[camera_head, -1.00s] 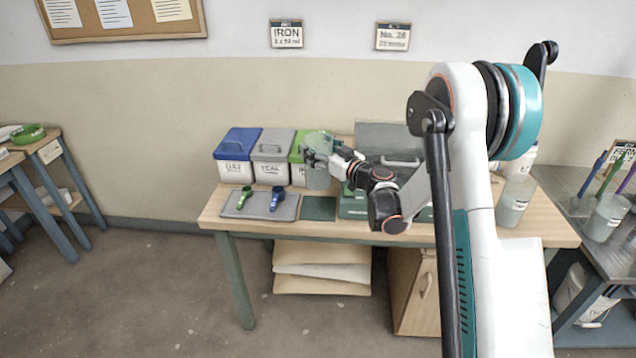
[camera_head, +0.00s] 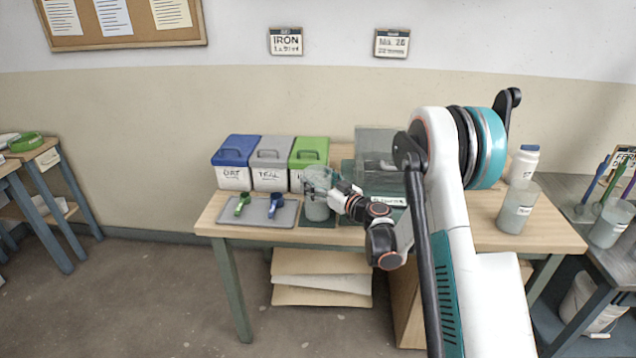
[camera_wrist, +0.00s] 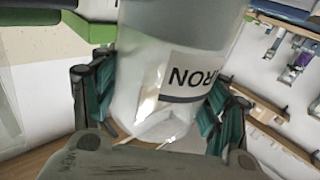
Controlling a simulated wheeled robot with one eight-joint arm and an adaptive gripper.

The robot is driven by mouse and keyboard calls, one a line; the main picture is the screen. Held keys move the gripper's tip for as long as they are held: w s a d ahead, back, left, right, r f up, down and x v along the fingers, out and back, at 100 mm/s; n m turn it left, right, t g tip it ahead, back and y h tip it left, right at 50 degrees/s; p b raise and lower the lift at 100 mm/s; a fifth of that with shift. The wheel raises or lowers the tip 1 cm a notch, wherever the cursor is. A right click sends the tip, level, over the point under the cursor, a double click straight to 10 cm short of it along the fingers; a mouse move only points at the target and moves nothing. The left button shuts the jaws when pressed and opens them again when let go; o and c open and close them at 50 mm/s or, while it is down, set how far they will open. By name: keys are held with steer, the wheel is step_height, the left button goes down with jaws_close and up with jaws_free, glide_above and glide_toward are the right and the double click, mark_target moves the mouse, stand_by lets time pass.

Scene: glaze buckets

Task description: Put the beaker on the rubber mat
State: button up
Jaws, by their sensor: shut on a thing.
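My gripper (camera_head: 332,196) comes from the right and is shut on the beaker. In the wrist view the teal finger pads of my gripper (camera_wrist: 160,105) sit either side of the beaker (camera_wrist: 140,75), whose label shows upside down. My gripper hides part of the mat.
Three lidded bins, blue (camera_head: 236,160), grey (camera_head: 271,160) and green (camera_head: 308,155), stand behind. A grey tray (camera_head: 225,215) with a green and a blue scoop lies left. A clear box (camera_head: 375,150) stands behind right. Another beaker (camera_head: 517,208) and a white bottle (camera_head: 524,165) stand further right.

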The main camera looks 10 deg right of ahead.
steer(key=o, duration=2)
steer(key=shift+c, duration=0.2)
steer(key=shift+s+d, duration=0.15)
steer(key=shift+s, duration=0.1)
steer(key=p+v, duration=0.2)
steer(key=v, duration=0.9)
steer(key=shift+s, duration=0.2)
